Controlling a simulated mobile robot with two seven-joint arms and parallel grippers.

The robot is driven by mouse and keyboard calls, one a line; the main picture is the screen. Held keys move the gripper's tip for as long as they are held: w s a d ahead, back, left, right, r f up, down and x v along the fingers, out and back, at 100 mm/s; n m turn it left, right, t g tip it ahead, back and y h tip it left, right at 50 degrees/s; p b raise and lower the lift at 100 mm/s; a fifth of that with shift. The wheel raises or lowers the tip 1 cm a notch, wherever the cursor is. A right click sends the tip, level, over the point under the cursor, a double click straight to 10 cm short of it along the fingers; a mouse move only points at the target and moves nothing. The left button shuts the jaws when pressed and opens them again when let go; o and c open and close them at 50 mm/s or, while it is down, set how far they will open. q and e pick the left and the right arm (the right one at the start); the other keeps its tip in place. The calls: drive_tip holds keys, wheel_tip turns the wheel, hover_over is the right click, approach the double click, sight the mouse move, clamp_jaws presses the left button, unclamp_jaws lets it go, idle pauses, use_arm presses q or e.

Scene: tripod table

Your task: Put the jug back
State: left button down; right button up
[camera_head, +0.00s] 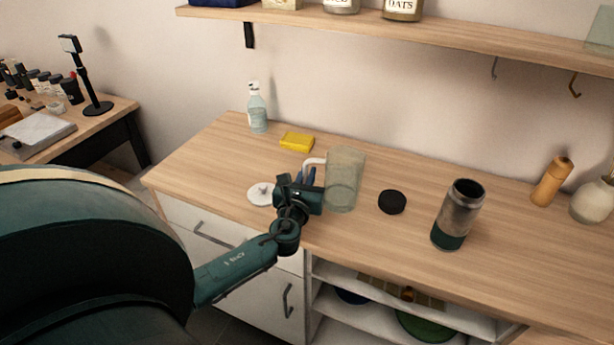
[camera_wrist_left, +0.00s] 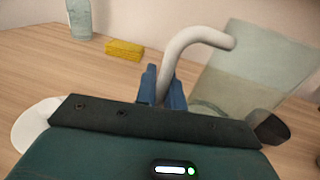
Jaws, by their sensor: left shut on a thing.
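The jug (camera_head: 345,180) is a clear, greenish vessel with a white handle on its left side. It is upright, at or just above the wooden counter; I cannot tell whether it touches. My left gripper (camera_head: 308,180) is shut on the jug's handle. In the left wrist view the blue fingertips (camera_wrist_left: 162,88) close around the lower part of the white handle (camera_wrist_left: 190,42), and the jug body (camera_wrist_left: 255,70) stands to the right. My right gripper is not in view.
A white lid (camera_head: 260,194) lies left of my gripper. A yellow sponge (camera_head: 297,141) and a soap bottle (camera_head: 257,108) stand behind. A black lid (camera_head: 392,202) and a steel flask (camera_head: 458,214) are to the right. A wall shelf (camera_head: 450,38) holds jars above.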

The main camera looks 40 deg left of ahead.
use_arm(q)
drive_tip(key=shift+f, duration=0.1)
drive_tip(key=c, duration=1.5)
unclamp_jaws()
drive_tip(key=shift+s+d, duration=0.1)
drive_tip(key=shift+s, duration=0.1)
drive_tip(key=v, duration=1.1)
drive_tip(key=shift+s+d+b, duration=0.15)
drive_tip(key=shift+s+b, duration=0.15)
drive_tip(key=shift+b, duration=0.05)
